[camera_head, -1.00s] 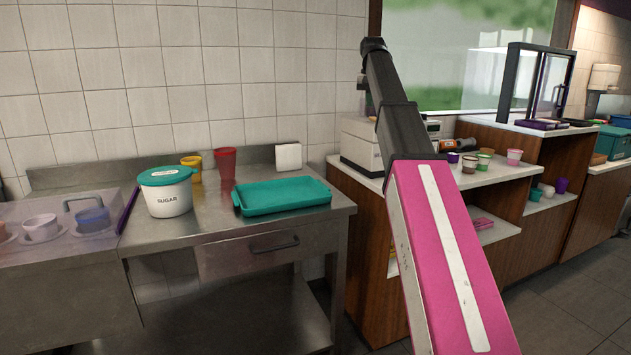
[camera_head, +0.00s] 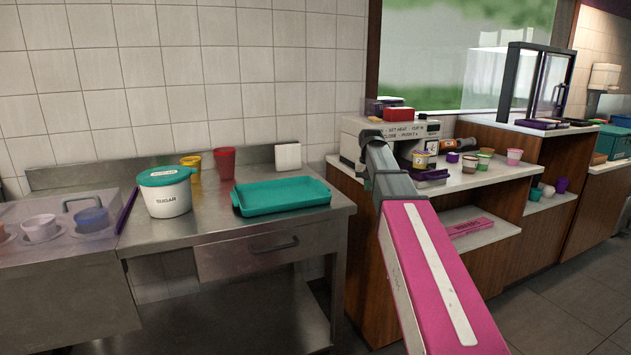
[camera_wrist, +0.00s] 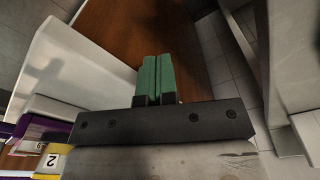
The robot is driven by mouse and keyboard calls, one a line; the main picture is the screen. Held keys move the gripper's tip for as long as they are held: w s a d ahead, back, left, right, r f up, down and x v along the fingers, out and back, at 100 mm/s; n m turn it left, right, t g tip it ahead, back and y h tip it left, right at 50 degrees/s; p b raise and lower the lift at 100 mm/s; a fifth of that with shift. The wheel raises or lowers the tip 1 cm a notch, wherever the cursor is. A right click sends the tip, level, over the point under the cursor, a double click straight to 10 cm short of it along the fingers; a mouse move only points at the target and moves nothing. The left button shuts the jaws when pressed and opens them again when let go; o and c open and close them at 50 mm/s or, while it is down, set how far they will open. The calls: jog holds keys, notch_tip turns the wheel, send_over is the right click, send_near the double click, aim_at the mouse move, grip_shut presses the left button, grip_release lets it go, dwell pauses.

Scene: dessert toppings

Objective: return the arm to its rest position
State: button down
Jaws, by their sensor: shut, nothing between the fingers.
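In the wrist view my gripper (camera_wrist: 157,80) shows two green fingers side by side, shut with nothing between them. A brown wooden surface and a pale counter edge lie behind the fingers. In the head view my pink and dark grey arm reaches up from the bottom right toward the shelf counter (camera_head: 487,180). Its far end is in front of the white machine (camera_head: 350,126). The fingers cannot be made out in the head view.
A steel table (camera_head: 215,226) on the left holds a sugar tub (camera_head: 167,197), a teal tray (camera_head: 290,199), a yellow cup (camera_head: 191,163) and a red cup (camera_head: 225,163). Several small cups stand right of my arm on the shelf counter. The floor at the lower right is clear.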

jog(key=s+f, duration=1.3)
jog(key=f, duration=0.3)
jog(key=s+f+g, duration=0.1)
jog(key=s+f, duration=1.3)
jog(key=f, duration=0.3)
jog(key=shift+n, duration=0.4)
jog(key=shift+s, duration=0.1)
